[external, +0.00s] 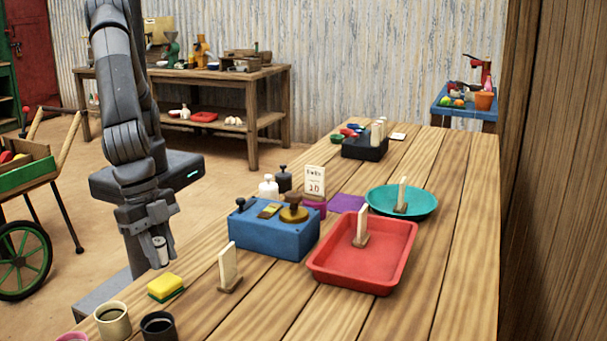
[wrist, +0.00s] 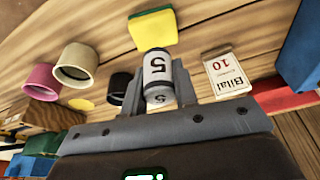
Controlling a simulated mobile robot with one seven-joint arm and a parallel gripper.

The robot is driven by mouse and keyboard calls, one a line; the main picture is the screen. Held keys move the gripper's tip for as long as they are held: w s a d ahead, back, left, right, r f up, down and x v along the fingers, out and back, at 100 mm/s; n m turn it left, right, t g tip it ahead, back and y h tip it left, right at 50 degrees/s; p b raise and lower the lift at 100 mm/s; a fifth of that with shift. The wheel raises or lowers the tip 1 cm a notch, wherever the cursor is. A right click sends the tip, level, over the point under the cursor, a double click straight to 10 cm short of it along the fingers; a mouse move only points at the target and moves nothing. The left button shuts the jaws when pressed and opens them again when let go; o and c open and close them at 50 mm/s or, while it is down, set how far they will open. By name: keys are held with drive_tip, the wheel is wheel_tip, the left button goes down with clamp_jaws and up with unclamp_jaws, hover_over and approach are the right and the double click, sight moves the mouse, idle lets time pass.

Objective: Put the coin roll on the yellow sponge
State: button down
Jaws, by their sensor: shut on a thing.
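The coin roll (wrist: 158,70) is a small white cylinder with a dark "5" on its label. My gripper (wrist: 158,88) is shut on it, one finger on each side. In the external view my gripper (external: 152,238) points down and holds the coin roll (external: 161,252) above and behind the sponge, clear of the table. The yellow sponge (external: 164,286) has a green underside and lies flat on the table near its left edge, with nothing on it. In the wrist view the sponge (wrist: 152,30) is just beyond the coin roll.
A cream cup (external: 112,321) and a black cup (external: 158,327) stand in front of the sponge. An upright card (external: 228,265) on a wooden foot is right of it. A blue box (external: 270,238) with weights and a red tray (external: 365,262) lie farther right.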

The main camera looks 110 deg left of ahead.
sight(163, 266)
drive_tip(key=shift+f, duration=1.7)
drive_tip(key=shift+f, duration=0.15)
drive_tip(key=c, duration=1.1)
unclamp_jaws()
drive_tip(key=shift+c, duration=0.2)
